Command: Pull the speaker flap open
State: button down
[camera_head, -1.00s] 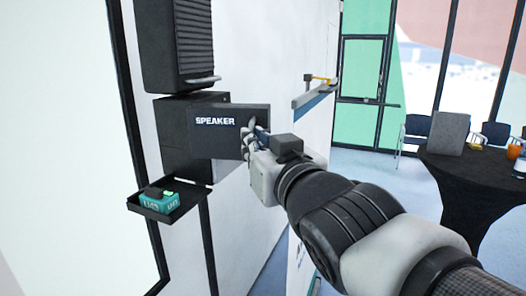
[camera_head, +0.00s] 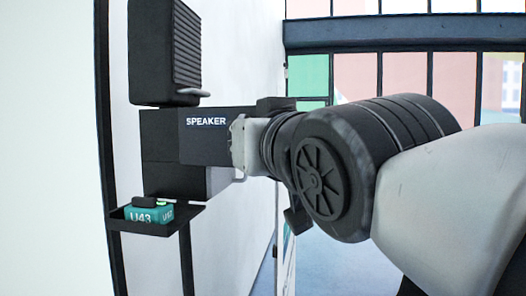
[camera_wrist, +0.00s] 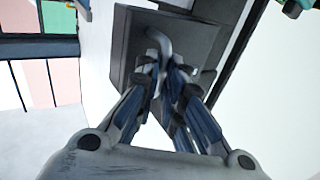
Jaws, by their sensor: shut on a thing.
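The speaker flap (camera_head: 205,149) is a dark panel with white "SPEAKER" lettering. It stands out in front of the dark wall box (camera_head: 160,165), but the exact opening angle is hard to tell. My gripper (camera_head: 239,145) is at the flap's right end, its fingertips mostly hidden in the head view. In the wrist view my gripper (camera_wrist: 165,76) is shut on the curved grey handle (camera_wrist: 160,42) of the dark flap (camera_wrist: 130,62).
A black louvred box (camera_head: 165,55) with a grey handle hangs above. A black tray (camera_head: 180,221) below holds a teal U43 block (camera_head: 148,215). A white wall (camera_head: 235,60) runs behind. Glazed panels (camera_head: 400,60) stand at the far right.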

jog(key=shift+s+a+r, duration=0.35)
jog(key=shift+a, duration=0.1)
dwell(0.4)
jog(key=c, duration=2.1)
grip_release()
jog(key=shift+c, duration=0.2)
jog(key=shift+o, duration=1.3)
jog(key=shift+w+a+f, duration=0.15)
jog(key=shift+w+a, duration=0.2)
jog(key=shift+a, duration=0.05)
jog(key=shift+o, duration=0.9)
jog(key=shift+s+d+f, duration=0.1)
jog(key=v, duration=1.1)
jog(key=shift+s, duration=0.4)
